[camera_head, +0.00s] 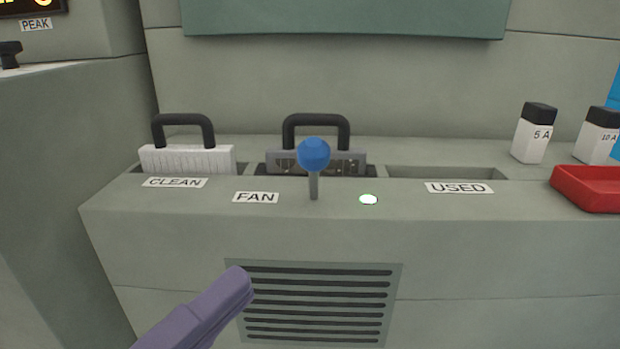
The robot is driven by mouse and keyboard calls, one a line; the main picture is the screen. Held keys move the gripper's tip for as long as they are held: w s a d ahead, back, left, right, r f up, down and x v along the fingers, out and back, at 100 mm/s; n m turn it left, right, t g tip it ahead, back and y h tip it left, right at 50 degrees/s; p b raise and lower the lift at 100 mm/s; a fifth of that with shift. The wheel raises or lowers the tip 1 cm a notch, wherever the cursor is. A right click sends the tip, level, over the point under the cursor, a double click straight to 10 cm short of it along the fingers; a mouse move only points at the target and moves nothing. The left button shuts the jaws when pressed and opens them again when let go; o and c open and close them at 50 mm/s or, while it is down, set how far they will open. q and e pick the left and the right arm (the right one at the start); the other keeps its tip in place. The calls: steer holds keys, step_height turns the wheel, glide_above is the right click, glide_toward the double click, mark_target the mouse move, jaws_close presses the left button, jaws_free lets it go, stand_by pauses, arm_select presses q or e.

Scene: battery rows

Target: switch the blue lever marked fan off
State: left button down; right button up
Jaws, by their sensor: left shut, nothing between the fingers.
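A blue ball-topped lever (314,154) stands upright on a grey stalk at the front edge of the grey counter, just right of the FAN label (256,197). My left gripper (238,284), purple, is shut and empty in front of the counter. It is below and left of the lever, apart from it, over the left edge of the vent grille. My right gripper is not in view.
Behind the lever, a grey filter with a black handle (316,120) sits in a slot; a white one (187,158) is by the CLEAN label. The USED slot (440,173) looks empty. A red tray (590,188) and two bottles stand at the right.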

mark_target(314, 170)
arm_select(q)
steer(key=w+d+r, duration=0.2)
steer(key=w+d, duration=0.2)
steer(key=w, duration=0.6)
steer(key=shift+w+d+r+b, duration=0.25)
steer(key=shift+w+b, duration=0.1)
steer(key=shift+b, duration=0.1)
